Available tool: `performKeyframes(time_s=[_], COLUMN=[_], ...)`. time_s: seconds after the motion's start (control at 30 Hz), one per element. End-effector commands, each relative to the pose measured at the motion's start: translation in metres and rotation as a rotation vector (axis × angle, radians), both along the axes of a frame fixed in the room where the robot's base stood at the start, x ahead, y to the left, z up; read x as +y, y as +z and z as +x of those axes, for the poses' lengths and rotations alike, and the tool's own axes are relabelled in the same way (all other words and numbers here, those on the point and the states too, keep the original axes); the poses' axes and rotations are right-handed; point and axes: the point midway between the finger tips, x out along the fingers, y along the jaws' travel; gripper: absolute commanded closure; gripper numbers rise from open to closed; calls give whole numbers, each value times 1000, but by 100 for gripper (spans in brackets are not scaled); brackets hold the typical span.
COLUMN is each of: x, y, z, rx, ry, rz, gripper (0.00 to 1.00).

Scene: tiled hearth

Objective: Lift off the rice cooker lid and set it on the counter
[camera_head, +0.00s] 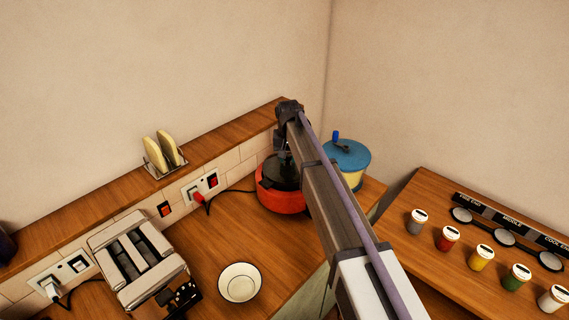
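The rice cooker (275,201) is red and round and stands on the wooden counter (225,229) near the back wall. Its dark lid (270,174) appears to be on top, partly covered by my arm. My gripper (282,163) points down at the top of the lid, at its middle. The fingers are dark against the dark lid, so I cannot see whether they touch it or how far apart they are. The right side of the cooker is hidden behind my arm.
A white bowl (240,283) and a toaster (138,262) stand on the counter to the left. A blue-lidded container (347,158) stands right of the cooker. Bare counter lies between bowl and cooker. Several jars (481,257) stand on the right-hand surface.

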Motion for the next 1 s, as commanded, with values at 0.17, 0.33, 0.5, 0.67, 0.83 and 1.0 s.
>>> performKeyframes(time_s=[0.17, 0.33, 0.5, 0.67, 0.83, 1.0], x=[0, 0, 0, 0, 0, 0], y=[0, 2, 16, 28, 42, 55], z=[0, 0, 0, 0, 0, 0], rx=[0, 0, 0, 0, 0, 0], ry=[0, 0, 0, 0, 0, 0], rz=[0, 0, 0, 0, 0, 0], gripper=[88, 94, 94, 94, 94, 94])
